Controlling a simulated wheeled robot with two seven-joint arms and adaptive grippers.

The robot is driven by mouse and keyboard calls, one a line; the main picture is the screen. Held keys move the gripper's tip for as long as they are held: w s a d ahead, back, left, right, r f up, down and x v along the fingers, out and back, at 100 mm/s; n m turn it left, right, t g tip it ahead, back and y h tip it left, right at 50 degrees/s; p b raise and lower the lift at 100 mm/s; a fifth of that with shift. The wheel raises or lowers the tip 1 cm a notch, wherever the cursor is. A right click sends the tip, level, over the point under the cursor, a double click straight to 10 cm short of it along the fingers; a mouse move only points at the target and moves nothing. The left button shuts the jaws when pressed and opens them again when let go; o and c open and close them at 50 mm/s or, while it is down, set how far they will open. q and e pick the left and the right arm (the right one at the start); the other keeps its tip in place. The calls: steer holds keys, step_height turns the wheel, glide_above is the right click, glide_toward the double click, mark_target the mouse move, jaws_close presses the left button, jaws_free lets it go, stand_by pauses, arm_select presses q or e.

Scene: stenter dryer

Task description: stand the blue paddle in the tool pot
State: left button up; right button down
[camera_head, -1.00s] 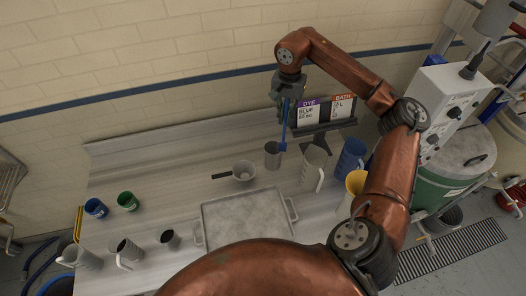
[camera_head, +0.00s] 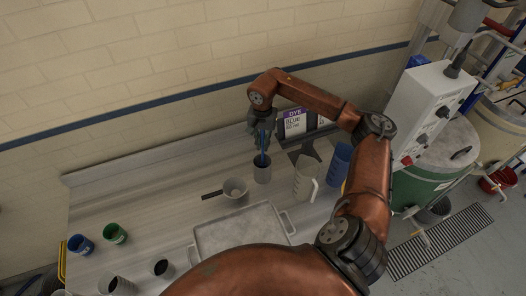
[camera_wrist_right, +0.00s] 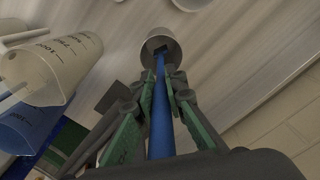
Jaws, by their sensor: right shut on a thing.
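The blue paddle (camera_head: 262,146) is held upright in my right gripper (camera_head: 261,133) at the back of the bench. Its lower end reaches the mouth of the grey tool pot (camera_head: 262,175). In the right wrist view, the paddle (camera_wrist_right: 160,115) runs between the green-padded fingers of the gripper (camera_wrist_right: 162,100) toward the pot (camera_wrist_right: 161,40), and its far end shows against the dark opening. I cannot tell how deep it sits. The right gripper is shut on the paddle, above the pot. My left gripper is not in view.
A dark-handled ladle cup (camera_head: 235,189) stands left of the pot. A pale jug (camera_head: 305,178) and a blue jug (camera_head: 339,163) stand to the right. A grey tray (camera_head: 240,230) lies in front. Blue (camera_head: 80,244) and green (camera_head: 115,233) cups stand far left.

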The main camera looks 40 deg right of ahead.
step_height(320, 180, down, 4)
steer(key=shift+a+f+p, duration=0.1)
steer(key=shift+p, duration=0.2)
steer(key=c, duration=2.4)
jaws_free()
steer(key=shift+f, duration=0.1)
steer(key=o, duration=0.4)
steer(key=shift+o, duration=0.2)
step_height(320, 180, up, 12)
steer(key=b, duration=0.2)
steer(key=shift+r+b, duration=0.25)
steer(key=shift+b, duration=0.15)
